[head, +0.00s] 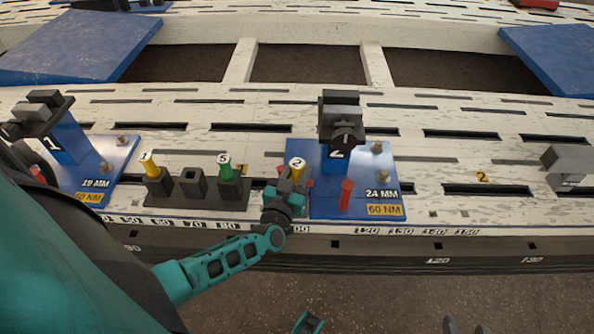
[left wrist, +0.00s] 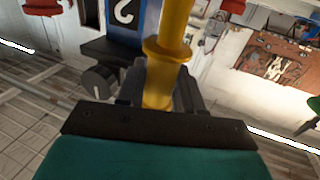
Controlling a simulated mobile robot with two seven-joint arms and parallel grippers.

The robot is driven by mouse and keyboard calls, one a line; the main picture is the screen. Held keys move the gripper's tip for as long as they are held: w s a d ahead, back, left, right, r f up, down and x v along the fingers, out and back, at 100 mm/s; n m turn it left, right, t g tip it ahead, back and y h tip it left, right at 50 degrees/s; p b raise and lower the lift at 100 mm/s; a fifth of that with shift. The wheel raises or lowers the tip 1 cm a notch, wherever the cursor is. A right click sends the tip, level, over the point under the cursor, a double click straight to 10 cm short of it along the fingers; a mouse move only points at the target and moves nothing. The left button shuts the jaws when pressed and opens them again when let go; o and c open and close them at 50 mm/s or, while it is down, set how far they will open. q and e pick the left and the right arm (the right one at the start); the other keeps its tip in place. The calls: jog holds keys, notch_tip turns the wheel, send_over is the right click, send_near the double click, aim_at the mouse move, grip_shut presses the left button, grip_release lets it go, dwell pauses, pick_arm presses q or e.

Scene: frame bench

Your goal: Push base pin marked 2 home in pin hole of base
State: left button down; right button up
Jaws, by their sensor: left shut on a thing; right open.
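The yellow pin marked 2 (head: 297,164) stands in my left gripper (head: 285,190), at the left edge of the blue base marked 2 (head: 324,205). In the left wrist view the yellow pin (left wrist: 168,48) with its collar rises between the jaws of my left gripper (left wrist: 160,95), which is shut on it. The blue upright with the 2 (left wrist: 124,18) is close behind. The pin's lower end and the pin hole are hidden, so I cannot tell how deep it sits. My right gripper (head: 465,326) barely shows at the bottom edge, open and empty.
A dark rack (head: 196,193) holds a yellow pin marked 1 (head: 151,166) and a green pin marked 5 (head: 225,170), with an empty socket between. A red peg (head: 345,194) stands on the base. Another blue base (head: 112,160) is at left.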

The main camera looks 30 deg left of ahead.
pick_arm(q)
jog(key=shift+f, duration=0.35)
pick_arm(e)
jog(key=shift+w+a+r, duration=0.15)
jog(key=shift+w+r, duration=0.05)
jog(key=shift+w, duration=0.05)
jog(key=shift+r, duration=0.35)
dwell(1.2)
pick_arm(q)
jog(key=shift+f+b, duration=2.35)
jog(key=shift+f, duration=0.45)
pick_arm(e)
jog(key=shift+f, duration=2.55)
pick_arm(q)
jog(key=shift+f, duration=1.25)
jog(key=c, duration=0.7)
grip_release()
pick_arm(e)
jog(key=shift+s+f, duration=0.1)
pick_arm(q)
jog(key=shift+o, duration=0.2)
jog(key=shift+f, duration=0.1)
pick_arm(e)
jog(key=shift+a, duration=0.1)
